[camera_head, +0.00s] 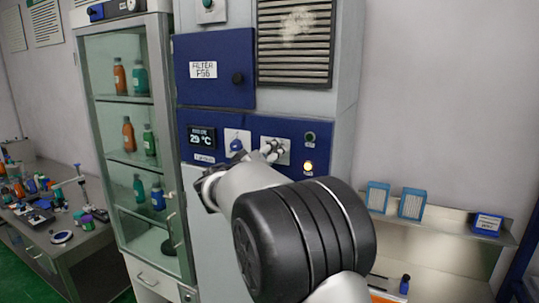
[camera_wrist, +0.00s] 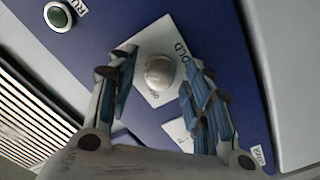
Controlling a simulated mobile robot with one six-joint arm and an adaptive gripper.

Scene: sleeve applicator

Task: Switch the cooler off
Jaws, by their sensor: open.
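The cooler's blue control panel (camera_head: 262,125) shows a display (camera_head: 201,137) reading 29 °C. A blue knob (camera_head: 236,146) sits on a white plate right of the display. My gripper (camera_head: 272,150) is in front of a second white plate (camera_head: 285,158), partly hiding it. In the wrist view, a pale round knob (camera_wrist: 160,73) sits on a white plate lettered "OLD", the rest cut off or hidden. My open gripper (camera_wrist: 157,70) has a finger on either side of this knob. I cannot tell whether the fingers touch it.
A dark green button or lamp (camera_head: 310,137) and a lit yellow lamp (camera_head: 308,167) are right of the plates. A blue filter door (camera_head: 216,90) and vent grille (camera_head: 295,45) are above. A glass cabinet (camera_head: 125,110) stands left; a shelf (camera_head: 450,225) is right.

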